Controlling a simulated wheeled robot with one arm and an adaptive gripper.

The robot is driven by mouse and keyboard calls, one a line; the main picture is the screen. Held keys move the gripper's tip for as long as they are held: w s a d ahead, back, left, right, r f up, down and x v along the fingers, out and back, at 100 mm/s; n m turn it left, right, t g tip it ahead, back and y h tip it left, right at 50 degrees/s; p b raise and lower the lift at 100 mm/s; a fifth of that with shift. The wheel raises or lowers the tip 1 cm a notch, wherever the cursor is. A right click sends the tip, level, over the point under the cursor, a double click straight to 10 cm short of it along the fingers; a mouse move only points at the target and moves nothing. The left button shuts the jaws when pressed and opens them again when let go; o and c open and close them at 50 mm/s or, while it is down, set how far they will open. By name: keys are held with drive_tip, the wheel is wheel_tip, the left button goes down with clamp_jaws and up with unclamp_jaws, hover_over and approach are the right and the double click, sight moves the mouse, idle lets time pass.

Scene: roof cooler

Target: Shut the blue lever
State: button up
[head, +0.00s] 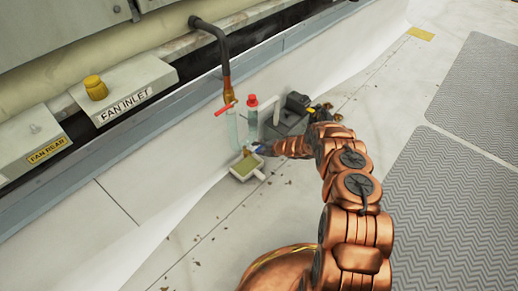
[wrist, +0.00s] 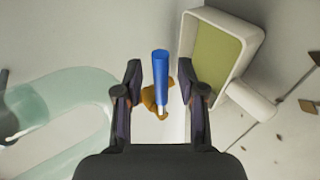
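The blue lever (wrist: 160,75) stands between the two fingers of my gripper (wrist: 161,95) in the wrist view, with a gap on both sides. Its lower end meets a brass valve body (wrist: 150,98), partly hidden behind it. My gripper is open around the lever. In the head view, the blue lever (head: 259,149) is a small blue spot at the tip of my gripper (head: 270,150), mostly hidden. My copper-coloured arm reaches in from the lower right.
A tray with a green inside (wrist: 185,50) lies close to the right finger. Pale green clear tubing (wrist: 70,90) is on the left. A red lever (head: 226,107) and a red-capped tube (head: 251,110) stand behind the valve. A dark pump-like unit (head: 294,116) sits beside them.

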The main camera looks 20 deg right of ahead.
drive_tip(key=v, duration=1.2)
idle(0.3)
idle(0.4)
